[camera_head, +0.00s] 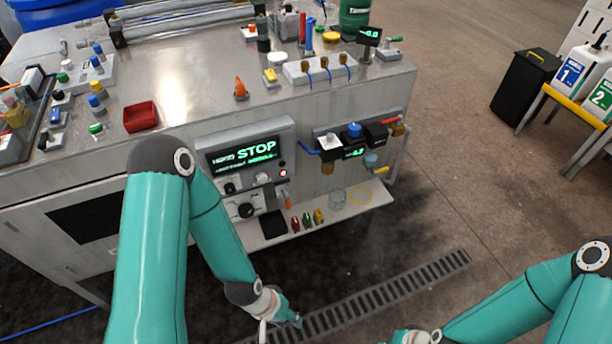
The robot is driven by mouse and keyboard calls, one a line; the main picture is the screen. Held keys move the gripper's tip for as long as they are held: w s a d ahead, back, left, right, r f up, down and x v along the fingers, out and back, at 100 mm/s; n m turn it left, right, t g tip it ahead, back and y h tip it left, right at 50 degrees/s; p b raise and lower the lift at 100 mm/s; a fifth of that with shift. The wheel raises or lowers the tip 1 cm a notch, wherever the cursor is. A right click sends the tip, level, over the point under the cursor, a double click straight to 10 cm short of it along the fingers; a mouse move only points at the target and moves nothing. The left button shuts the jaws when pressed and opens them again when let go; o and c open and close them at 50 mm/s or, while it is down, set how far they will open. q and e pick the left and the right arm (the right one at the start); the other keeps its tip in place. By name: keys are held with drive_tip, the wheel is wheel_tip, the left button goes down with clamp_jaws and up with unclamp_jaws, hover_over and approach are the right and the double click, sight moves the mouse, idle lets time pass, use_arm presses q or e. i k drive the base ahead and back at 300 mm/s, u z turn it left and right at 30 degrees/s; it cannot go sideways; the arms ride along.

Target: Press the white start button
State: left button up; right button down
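The control panel (211,142) on the front of the metal bench has a lit display (243,154) reading STOP in green. Below the display is a small whitish button (262,178), too small to tell if it is the start button. My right gripper (394,340) is at the bottom edge, partly cut off.
A valve unit (353,131) is right of the panel. A floor grate (400,289) lies below.

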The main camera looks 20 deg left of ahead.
sight(262, 178)
drive_tip(key=u, duration=0.8)
drive_tip(key=i, duration=0.15)
drive_tip(key=z, duration=1.65)
drive_tip(key=k, duration=0.95)
drive_tip(key=z, duration=1)
drive_tip(key=i, duration=0.1)
drive_tip(key=u, duration=2.55)
drive_tip(key=i, duration=1)
